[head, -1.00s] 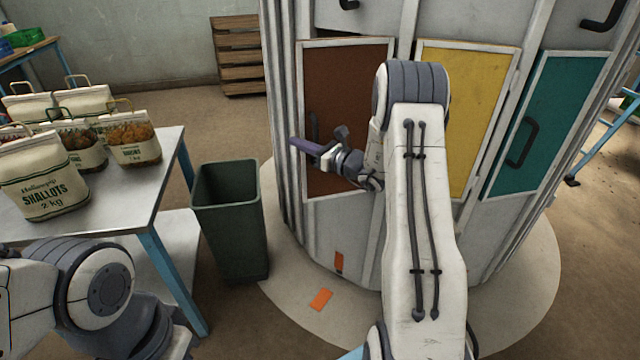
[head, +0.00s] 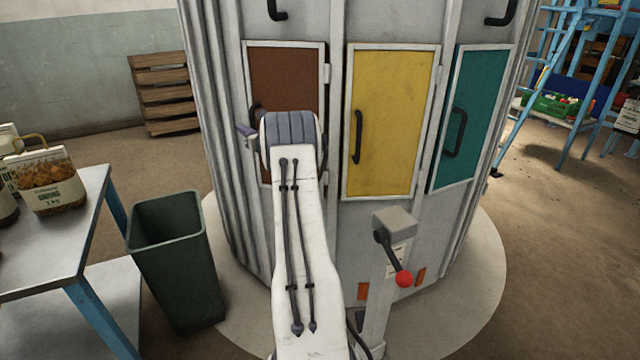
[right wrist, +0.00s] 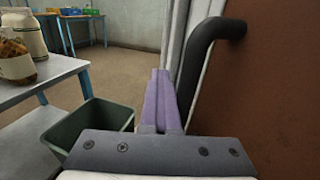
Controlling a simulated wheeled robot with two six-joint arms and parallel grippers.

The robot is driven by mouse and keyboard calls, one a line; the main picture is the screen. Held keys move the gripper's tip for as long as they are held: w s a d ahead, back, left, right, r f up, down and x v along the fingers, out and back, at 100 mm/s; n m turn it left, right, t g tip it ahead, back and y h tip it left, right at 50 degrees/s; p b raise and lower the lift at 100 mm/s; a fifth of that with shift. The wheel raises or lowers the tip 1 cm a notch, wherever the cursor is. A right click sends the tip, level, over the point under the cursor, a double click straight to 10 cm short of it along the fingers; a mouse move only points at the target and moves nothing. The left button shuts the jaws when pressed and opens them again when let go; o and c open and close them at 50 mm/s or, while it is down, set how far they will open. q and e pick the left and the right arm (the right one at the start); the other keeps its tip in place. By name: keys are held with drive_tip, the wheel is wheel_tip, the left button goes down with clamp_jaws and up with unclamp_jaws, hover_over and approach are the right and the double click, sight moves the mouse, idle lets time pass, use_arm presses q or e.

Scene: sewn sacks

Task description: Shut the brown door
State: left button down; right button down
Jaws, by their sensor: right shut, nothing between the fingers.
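The brown door (head: 287,78) is the left one of three coloured doors on the grey round cabinet and looks flush in its pale frame. My arm hides its lower middle. Its black handle (head: 256,111) is on the left side. My right gripper (head: 246,131) is at the door's left edge, mostly hidden behind my arm, with a purple finger showing. In the right wrist view the purple fingers (right wrist: 160,100) are shut and empty, just left of the black handle (right wrist: 203,62), with the brown door (right wrist: 275,85) filling the right side. My left gripper is out of view.
A yellow door (head: 392,120) and a teal door (head: 477,115) are to the right. A lever with a red knob (head: 404,279) stands in front of the cabinet. A green bin (head: 178,260) and a metal table (head: 60,235) with sacks are at left.

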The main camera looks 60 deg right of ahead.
drive_tip(key=shift+s+d+r+h, duration=0.1)
drive_tip(key=shift+d+r+h, duration=0.05)
drive_tip(key=shift+d, duration=0.5)
drive_tip(key=shift+s+d+r+h, duration=0.1)
drive_tip(key=shift+d+r+h, duration=0.05)
drive_tip(key=shift+d, duration=0.45)
drive_tip(key=shift+w, duration=0.15)
drive_tip(key=shift+a, duration=0.1)
drive_tip(key=s+a+b, duration=0.2)
drive_tip(key=a+b, duration=0.3)
drive_tip(key=a, duration=1)
drive_tip(key=shift+a+f+y+b, duration=0.25)
drive_tip(key=shift+a+y+b, duration=0.1)
drive_tip(key=shift+y, duration=0.05)
drive_tip(key=shift+w+a, duration=0.1)
